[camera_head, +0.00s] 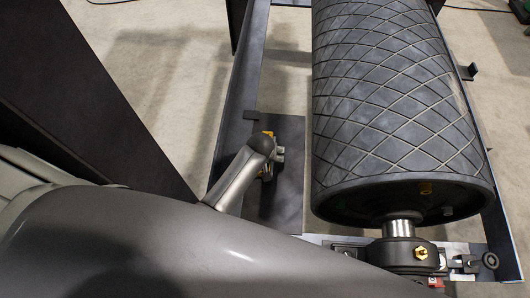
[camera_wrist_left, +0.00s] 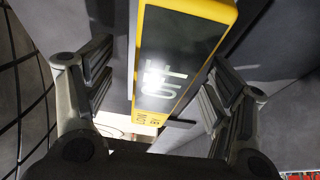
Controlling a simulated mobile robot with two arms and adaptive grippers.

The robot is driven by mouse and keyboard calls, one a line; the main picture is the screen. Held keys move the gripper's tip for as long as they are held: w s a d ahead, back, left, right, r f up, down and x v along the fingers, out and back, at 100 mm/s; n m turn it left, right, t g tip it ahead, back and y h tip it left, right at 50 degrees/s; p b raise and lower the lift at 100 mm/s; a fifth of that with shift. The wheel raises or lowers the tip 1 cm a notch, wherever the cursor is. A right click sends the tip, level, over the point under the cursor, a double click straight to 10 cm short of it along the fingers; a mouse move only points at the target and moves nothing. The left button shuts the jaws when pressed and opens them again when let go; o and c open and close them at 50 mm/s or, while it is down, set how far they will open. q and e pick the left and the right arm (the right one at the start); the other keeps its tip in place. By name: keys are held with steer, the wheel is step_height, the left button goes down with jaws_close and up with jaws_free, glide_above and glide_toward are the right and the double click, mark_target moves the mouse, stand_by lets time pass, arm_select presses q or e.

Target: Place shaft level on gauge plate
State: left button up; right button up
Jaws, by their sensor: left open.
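The shaft level (camera_wrist_left: 185,55) is a yellow-edged block with a dark display in the left wrist view. It lies between the two spread fingers of my left gripper (camera_wrist_left: 165,80), with a visible gap beside the left finger. In the head view, small yellow parts of the level (camera_head: 268,134) show around my left gripper (camera_head: 275,156), which hides most of it. A dark flat plate (camera_head: 289,190) lies below the gripper there; I cannot tell whether it is the gauge plate or whether the level touches it. My right gripper is out of both views.
A large black pulley (camera_head: 390,95) with diamond grooves stands to the right of the gripper. Its shaft (camera_head: 398,228) enters a bearing housing (camera_head: 402,254) in front. Dark frame rails (camera_head: 240,100) run along the left. Bare concrete floor (camera_head: 150,60) lies beyond.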

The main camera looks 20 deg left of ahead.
arm_select(q)
steer(key=p+v, duration=0.2)
steer(key=v, duration=1)
steer(key=shift+p, duration=0.4)
